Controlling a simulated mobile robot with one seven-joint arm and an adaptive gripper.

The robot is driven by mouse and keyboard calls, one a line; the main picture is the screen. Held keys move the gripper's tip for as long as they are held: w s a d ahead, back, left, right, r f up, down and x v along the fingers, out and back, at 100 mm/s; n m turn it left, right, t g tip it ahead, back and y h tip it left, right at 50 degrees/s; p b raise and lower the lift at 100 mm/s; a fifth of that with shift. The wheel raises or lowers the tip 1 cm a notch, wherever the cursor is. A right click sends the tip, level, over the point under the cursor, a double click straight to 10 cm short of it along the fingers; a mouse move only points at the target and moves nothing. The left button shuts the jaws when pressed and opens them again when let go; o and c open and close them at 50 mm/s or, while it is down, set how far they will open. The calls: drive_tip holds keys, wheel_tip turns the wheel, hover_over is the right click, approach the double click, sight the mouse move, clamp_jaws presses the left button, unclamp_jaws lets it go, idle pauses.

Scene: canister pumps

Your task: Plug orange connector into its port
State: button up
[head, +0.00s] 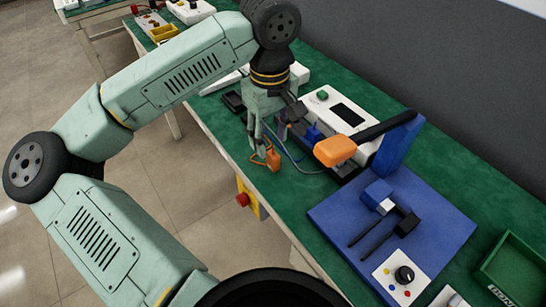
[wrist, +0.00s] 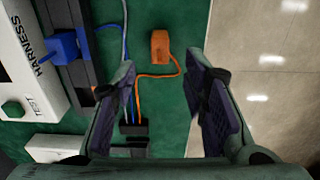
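The orange connector (head: 272,158) lies on the green tabletop near the table's front edge, with a thin orange cable running from it. In the wrist view the orange connector (wrist: 160,46) lies beyond the fingertips, roughly centred between them. My gripper (wrist: 162,78) is open and empty above the table; in the head view my gripper (head: 264,150) is right beside the connector. The harness test box (wrist: 20,70) is white, with a black connector strip (wrist: 78,25) along its side. A blue connector (wrist: 65,45) sits at this strip. I cannot make out the orange port.
A blue fixture (head: 440,220) with an orange-ended black lever (head: 335,150) stands right of the gripper. A black block (wrist: 128,132) gathers the cables. A red stop button (head: 242,200) is on the table's front side.

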sight(272, 153)
drive_tip(key=f, duration=0.1)
drive_tip(key=f+p, duration=0.1)
drive_tip(key=f, duration=0.1)
drive_tip(key=shift+s+d+f, duration=0.2)
drive_tip(key=shift+s+f, duration=0.1)
drive_tip(key=shift+f, duration=0.05)
drive_tip(key=shift+f+p, duration=0.3)
drive_tip(key=shift+f, duration=0.3)
drive_tip(key=shift+c, duration=0.5)
drive_tip(key=c, duration=0.8)
